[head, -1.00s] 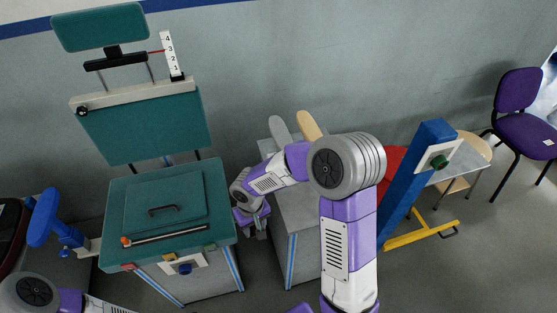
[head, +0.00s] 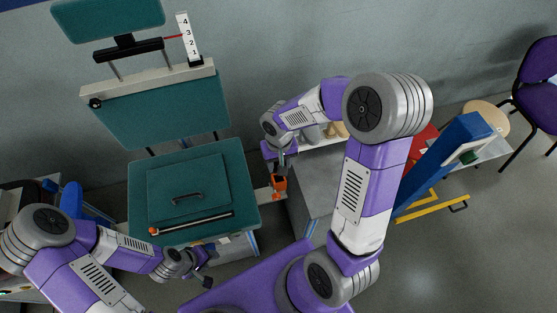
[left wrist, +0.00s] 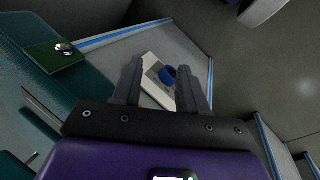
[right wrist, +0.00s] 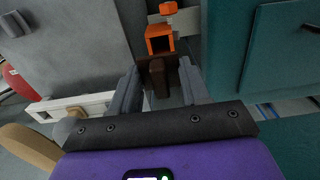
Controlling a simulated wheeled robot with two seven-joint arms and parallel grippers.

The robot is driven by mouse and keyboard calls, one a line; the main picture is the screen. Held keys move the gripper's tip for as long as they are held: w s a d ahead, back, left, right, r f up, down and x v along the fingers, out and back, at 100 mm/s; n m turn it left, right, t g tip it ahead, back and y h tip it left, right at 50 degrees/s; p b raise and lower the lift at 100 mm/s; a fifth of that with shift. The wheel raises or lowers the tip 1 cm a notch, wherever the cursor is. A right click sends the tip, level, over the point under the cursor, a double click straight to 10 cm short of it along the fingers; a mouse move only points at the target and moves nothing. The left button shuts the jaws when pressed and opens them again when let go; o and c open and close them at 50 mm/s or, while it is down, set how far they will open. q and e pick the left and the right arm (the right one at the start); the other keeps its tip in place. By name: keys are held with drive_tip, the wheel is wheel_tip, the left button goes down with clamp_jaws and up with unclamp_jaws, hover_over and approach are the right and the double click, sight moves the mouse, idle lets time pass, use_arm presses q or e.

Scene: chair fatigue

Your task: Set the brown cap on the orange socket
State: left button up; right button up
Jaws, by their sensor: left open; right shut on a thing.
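The orange socket (head: 279,184) stands at the right edge of the green chair seat; in the right wrist view its square opening shows (right wrist: 160,40). My right gripper (head: 281,158) is right beside it, shut on the brown cap (right wrist: 158,76). The cap lies between the fingers, just short of the opening in the picture; I cannot tell whether they touch. My left gripper (head: 205,276) is open and empty in front of the seat. In the left wrist view its fingers frame a blue knob (left wrist: 168,75) on a white plate.
The teal chair seat (head: 245,185) carries a hinged panel with a handle and a rod. A grey cabinet (head: 318,180) with shoe-like forms stands to its right. A blue post (head: 440,165) with a yellow foot and a purple chair (head: 540,85) are farther right.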

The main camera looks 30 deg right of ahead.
drive_tip(key=shift+f+b, duration=2.65)
drive_tip(key=shift+f, duration=0.25)
drive_tip(key=shift+f+b, duration=0.9)
drive_tip(key=shift+b, duration=0.1)
drive_tip(key=o, duration=1)
drive_tip(key=shift+o, duration=0.2)
drive_tip(key=shift+r, duration=0.1)
wheel_tip(320, 180, up, 8)
drive_tip(key=p, duration=0.2)
drive_tip(key=shift+f+p, duration=0.25)
drive_tip(key=shift+p, duration=0.1)
